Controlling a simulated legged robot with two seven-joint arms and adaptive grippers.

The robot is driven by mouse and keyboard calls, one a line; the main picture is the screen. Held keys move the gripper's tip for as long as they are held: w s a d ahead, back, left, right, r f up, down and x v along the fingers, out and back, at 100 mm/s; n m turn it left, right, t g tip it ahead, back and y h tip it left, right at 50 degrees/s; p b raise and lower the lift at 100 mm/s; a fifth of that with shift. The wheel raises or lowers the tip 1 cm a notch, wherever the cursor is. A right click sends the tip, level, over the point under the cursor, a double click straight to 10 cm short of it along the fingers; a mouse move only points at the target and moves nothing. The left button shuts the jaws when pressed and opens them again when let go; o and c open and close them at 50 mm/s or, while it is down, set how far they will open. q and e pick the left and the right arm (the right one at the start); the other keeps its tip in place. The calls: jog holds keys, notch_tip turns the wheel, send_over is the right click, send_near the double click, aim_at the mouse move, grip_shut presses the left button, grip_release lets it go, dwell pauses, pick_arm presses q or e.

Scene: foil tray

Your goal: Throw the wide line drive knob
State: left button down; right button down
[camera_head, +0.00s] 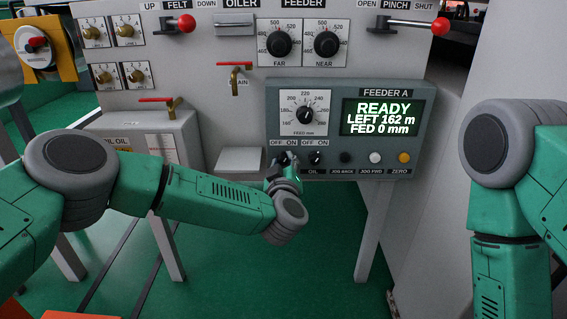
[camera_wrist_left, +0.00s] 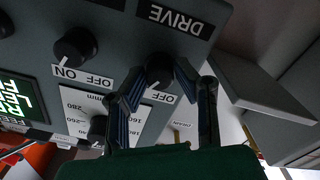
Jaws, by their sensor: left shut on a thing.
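The drive knob (camera_wrist_left: 159,70) is a dark round knob on the grey feeder panel, seen upside down in the left wrist view below a black DRIVE label (camera_wrist_left: 176,22). An OFF label lies beside it. My left gripper (camera_wrist_left: 170,82) has its blue-lined fingers on either side of the knob and is shut on it. Where its pointer is set is hard to tell. In the head view the left gripper (camera_head: 284,162) is at the panel's lower left corner and mostly hides the knob. My right gripper is out of view.
The oil knob (camera_head: 315,158) is close to the right of the left gripper, also seen in the wrist view (camera_wrist_left: 75,48). Further right are the jog buttons (camera_head: 376,157). The feed dial (camera_head: 304,112) and lit display (camera_head: 382,118), reading READY, are above. A ledge (camera_head: 240,159) is at left.

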pick_arm(q)
jog(key=shift+n, duration=0.3)
jog(key=shift+a+n+p, duration=0.1)
jog(key=shift+n+p, duration=0.35)
jog(key=shift+n, duration=0.65)
jog(key=n, duration=0.2)
jog(key=shift+f+n, duration=0.1)
jog(key=shift+n, duration=0.2)
jog(key=n, duration=0.3)
jog(key=shift+f+n, duration=0.15)
jog(key=shift+n, duration=1.55)
jog(key=shift+a, duration=0.1)
jog(key=shift+f, duration=0.1)
jog(key=c, duration=1.3)
grip_release()
